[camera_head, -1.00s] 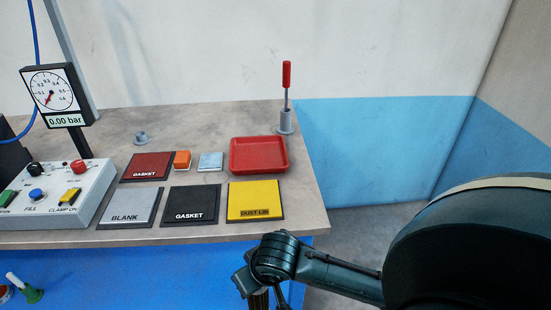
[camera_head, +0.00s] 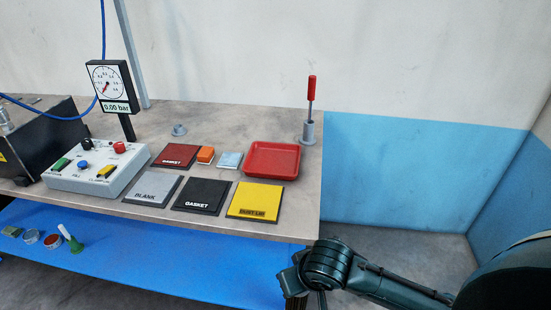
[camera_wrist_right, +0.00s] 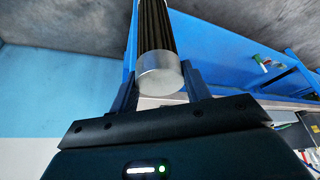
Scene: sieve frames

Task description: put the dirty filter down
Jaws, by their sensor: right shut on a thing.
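My right gripper (camera_wrist_right: 165,88) is shut on the dirty filter (camera_wrist_right: 153,25), a dark pleated cylinder with a pale metal end cap, in the right wrist view. The cap sits between the two fingers and the filter's far end is cut off at the top. In the head view my right arm comes in from the lower right, in front of the bench's right end; its fingers and the filter can barely be made out there. A red tray (camera_head: 272,174), empty, lies on the bench at the back right. My left gripper is not in view.
On the bench (camera_head: 140,217) lie yellow (camera_head: 259,200), black (camera_head: 202,194), grey (camera_head: 153,190) and dark red (camera_head: 176,156) plates. A red-handled tool (camera_head: 311,100) stands upright behind the tray. A control box (camera_head: 97,170) and gauge (camera_head: 111,85) stand left. A blue shelf (camera_head: 130,262) lies below.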

